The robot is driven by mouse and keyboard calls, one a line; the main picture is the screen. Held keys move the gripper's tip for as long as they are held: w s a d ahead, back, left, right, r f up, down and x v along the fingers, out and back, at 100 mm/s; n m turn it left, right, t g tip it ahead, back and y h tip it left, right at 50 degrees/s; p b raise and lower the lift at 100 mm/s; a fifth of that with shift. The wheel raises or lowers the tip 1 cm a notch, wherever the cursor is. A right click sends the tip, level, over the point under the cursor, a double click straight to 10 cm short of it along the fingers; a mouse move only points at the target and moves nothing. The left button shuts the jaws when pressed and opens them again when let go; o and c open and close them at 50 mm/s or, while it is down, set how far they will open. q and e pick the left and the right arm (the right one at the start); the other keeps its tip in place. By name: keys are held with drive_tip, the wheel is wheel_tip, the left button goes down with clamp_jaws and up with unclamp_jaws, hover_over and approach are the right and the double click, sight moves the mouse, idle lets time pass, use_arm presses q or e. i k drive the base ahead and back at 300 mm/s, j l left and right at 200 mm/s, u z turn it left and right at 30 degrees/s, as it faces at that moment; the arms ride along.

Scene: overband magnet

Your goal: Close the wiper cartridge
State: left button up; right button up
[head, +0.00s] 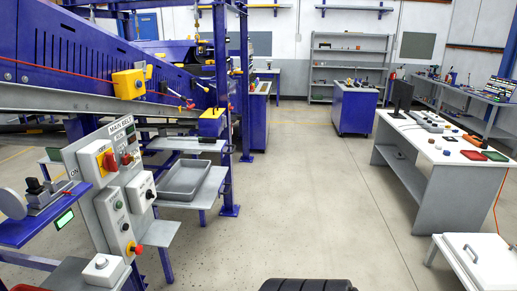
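I cannot pick out the wiper cartridge with certainty in the head view. A blue conveyor frame (60,55) runs along the left side. A small blue box with a yellow top (211,122) sits at its lower right end, and small red and yellow handles (180,95) show just above that end. Any cartridge there is too small to tell open from closed. Neither of my grippers is in view.
A control panel (105,160) with switches and a blue shelf (30,228) stand at the near left. Beside them is a grey tray (185,180) on a shelf. A white-topped workbench (420,142) stands at right. The middle floor (300,180) is clear.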

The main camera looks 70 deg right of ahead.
sight(181, 143)
drive_tip(key=z, duration=2)
